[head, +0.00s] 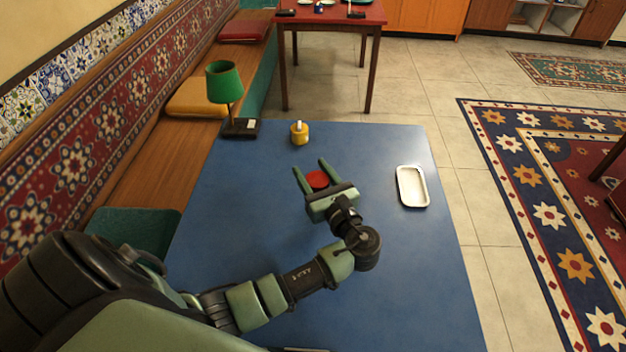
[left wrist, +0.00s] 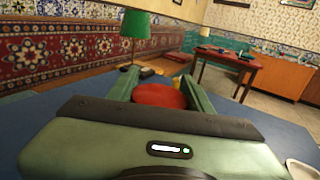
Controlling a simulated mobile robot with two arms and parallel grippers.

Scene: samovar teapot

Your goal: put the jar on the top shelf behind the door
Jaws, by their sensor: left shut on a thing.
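My left gripper (head: 311,166) is over the blue table, shut on a round red thing, taken as the jar (head: 318,180). Only its red top shows between the two green fingers; its lower part is hidden. In the left wrist view the red jar (left wrist: 158,95) sits between the fingers (left wrist: 160,85). I cannot tell if it touches the table. Open shelves (head: 549,18) show in a wooden cabinet at the far top right, cut off by the frame. I cannot tell whether a door belongs to them. My right gripper is not in view.
The blue table (head: 240,215) carries a green lamp (head: 224,82), a yellow pot (head: 299,134) and a white tray (head: 411,187). A red table (head: 330,18) stands beyond. A bench (head: 150,150) runs along the left. Tiled floor (head: 425,85) is open between the tables and the rugs.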

